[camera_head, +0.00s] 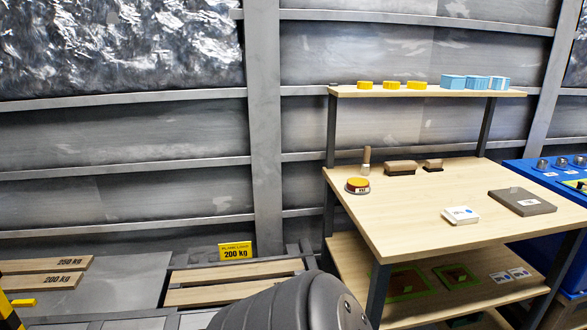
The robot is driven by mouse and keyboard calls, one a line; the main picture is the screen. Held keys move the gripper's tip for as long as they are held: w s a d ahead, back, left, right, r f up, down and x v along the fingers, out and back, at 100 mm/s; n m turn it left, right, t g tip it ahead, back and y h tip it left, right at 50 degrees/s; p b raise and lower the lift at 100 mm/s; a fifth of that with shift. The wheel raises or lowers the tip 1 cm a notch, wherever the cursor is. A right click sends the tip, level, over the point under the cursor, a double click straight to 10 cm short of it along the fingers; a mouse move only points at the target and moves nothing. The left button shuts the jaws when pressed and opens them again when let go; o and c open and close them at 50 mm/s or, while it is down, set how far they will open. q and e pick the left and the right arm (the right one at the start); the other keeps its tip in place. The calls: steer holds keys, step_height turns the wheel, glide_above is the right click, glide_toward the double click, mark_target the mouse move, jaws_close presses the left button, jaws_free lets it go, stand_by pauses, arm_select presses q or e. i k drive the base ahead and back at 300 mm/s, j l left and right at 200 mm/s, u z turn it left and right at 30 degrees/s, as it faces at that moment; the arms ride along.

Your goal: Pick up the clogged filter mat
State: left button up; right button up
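I cannot tell for sure which thing is the clogged filter mat. A flat grey slab (522,202) with a small white label lies at the right of the wooden tabletop (430,225). The tabletop's edge and legs partly hide the lower shelf. Neither of my grippers is in view. Only a dark rounded part of my own body shows at the bottom middle.
A white box (460,215), a red-and-yellow round piece (357,185), and two brown brushes (401,167) (433,165) are on the tabletop. Yellow discs (390,85) and blue boxes (475,82) line the upper shelf. A blue cabinet (545,175) stands at right.

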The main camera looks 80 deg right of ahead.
mark_target(520, 201)
steer(key=z, duration=4.2)
